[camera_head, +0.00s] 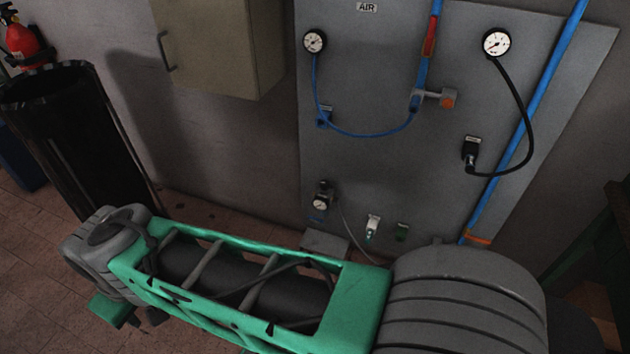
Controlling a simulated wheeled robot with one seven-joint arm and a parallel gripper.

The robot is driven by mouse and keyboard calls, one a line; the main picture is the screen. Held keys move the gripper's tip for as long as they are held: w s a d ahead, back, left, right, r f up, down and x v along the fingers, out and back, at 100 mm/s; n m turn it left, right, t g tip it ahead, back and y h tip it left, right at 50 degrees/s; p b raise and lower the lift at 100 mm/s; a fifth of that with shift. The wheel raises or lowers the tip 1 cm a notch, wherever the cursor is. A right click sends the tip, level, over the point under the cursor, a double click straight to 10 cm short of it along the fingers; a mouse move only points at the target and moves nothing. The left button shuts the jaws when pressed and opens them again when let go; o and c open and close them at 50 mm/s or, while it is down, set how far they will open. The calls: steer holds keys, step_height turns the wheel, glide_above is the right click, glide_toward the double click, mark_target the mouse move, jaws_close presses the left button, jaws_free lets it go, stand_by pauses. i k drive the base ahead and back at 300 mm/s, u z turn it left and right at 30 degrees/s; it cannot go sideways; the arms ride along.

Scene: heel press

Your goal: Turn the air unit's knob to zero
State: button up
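The air unit (321,201) is small and dark and is mounted low on the left part of the grey wall panel. It has a small white-faced gauge (320,204). A dark knob (323,187) seems to sit at its top, too small to read its setting. My green and grey arm crosses the foreground below the panel, apart from the unit in the picture. My gripper's fingers do not show; small green and dark parts under the arm's left end are unclear.
The grey panel (390,190) also bears two larger gauges (314,41) (496,42), blue and black hoses, and an orange-ended valve (448,98). A beige cabinet (222,50) hangs left of it.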

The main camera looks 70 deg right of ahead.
mark_target(324, 185)
steer(key=z, duration=0.6)
steer(key=i, duration=1.05)
steer(key=z, duration=0.7)
